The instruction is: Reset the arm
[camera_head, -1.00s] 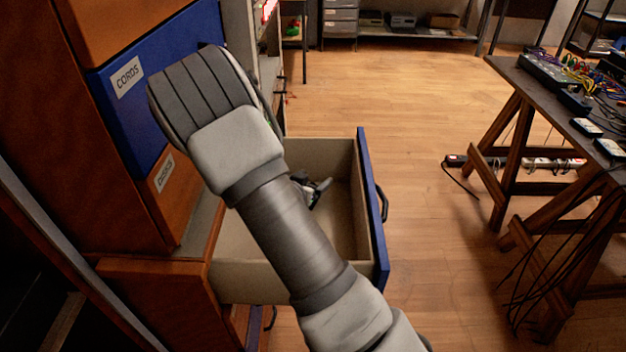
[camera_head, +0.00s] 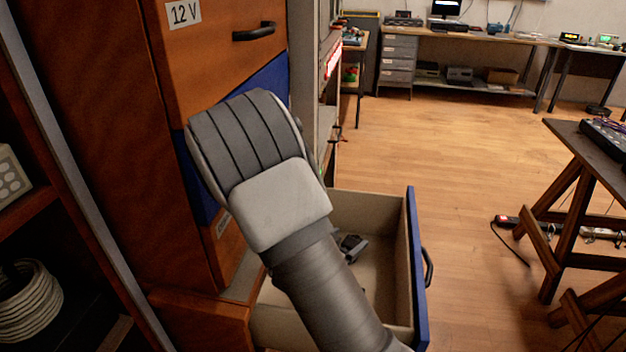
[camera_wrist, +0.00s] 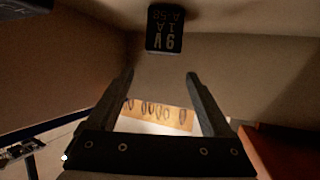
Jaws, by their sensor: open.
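My gripper (camera_wrist: 160,76) shows in the wrist view with its two dark fingers apart and nothing between them. A black adapter (camera_wrist: 165,28) with upside-down lettering that includes 9V is at the top of that view, beyond the fingertips and apart from them. In the head view my arm is bent, and its thick elbow is in front of the cabinet (camera_head: 110,150). An open drawer (camera_head: 345,208) with a blue front stands behind my forearm. A small dark shape lies or hangs inside it; I cannot tell if it is part of my gripper.
An orange drawer marked 12 V (camera_head: 215,45) is shut above a blue one. A shelf with coiled cable (camera_head: 28,305) is at the left. A trestle table (camera_head: 590,160) is at the right, with a power strip (camera_head: 510,222) near it. The floor between is clear.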

